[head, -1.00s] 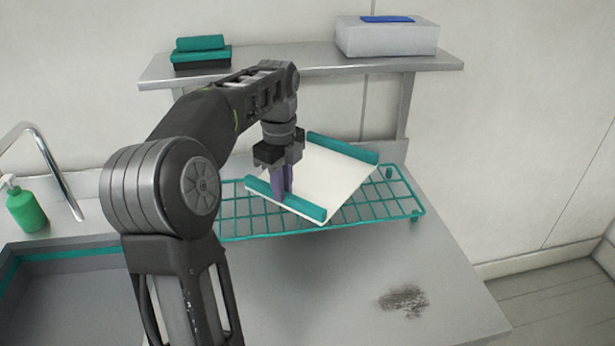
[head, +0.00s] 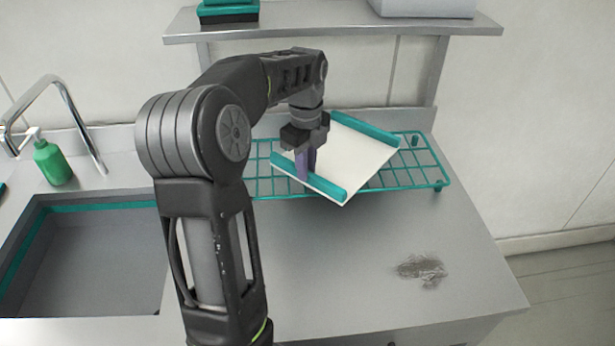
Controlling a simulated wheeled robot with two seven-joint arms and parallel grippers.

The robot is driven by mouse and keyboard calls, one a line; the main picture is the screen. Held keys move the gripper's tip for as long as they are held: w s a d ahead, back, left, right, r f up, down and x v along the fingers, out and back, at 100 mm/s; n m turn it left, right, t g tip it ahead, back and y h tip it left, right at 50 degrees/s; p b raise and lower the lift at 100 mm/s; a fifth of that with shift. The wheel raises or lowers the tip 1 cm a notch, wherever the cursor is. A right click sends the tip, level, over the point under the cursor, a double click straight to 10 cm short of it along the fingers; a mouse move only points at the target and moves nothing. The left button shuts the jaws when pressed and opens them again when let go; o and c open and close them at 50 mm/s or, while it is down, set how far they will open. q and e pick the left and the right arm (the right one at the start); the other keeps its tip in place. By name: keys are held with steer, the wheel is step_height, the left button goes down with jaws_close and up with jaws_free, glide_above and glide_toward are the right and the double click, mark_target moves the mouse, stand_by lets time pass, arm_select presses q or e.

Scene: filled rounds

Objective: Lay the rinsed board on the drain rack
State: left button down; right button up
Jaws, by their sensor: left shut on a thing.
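The board (head: 352,156) is a white panel with a teal bar along each of two opposite edges. It is over the teal wire drain rack (head: 424,178) at the back of the counter, turned at an angle to it. My left gripper (head: 308,172) is shut on the board at its near teal bar, fingers pointing down. I cannot tell whether the board touches the rack. Its near corner reaches past the rack's front edge. The rack's middle is hidden under the board, and its left end is partly behind my left arm. My right gripper is not in view.
A sink (head: 85,262) with a tap (head: 62,92) and a green soap bottle (head: 52,162) is at the left. A dark smudge (head: 420,269) marks the counter (head: 340,270) at front right. A shelf (head: 350,29) above holds teal items and a grey box (head: 422,7).

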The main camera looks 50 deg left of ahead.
arm_select(q)
step_height(320, 180, down, 3)
steer(key=shift+f+p, duration=0.1)
steer(key=shift+p, duration=0.2)
steer(key=shift+f, duration=0.25)
steer(key=shift+f, duration=0.15)
steer(key=c, duration=1.4)
jaws_free()
steer(key=shift+o, duration=0.2)
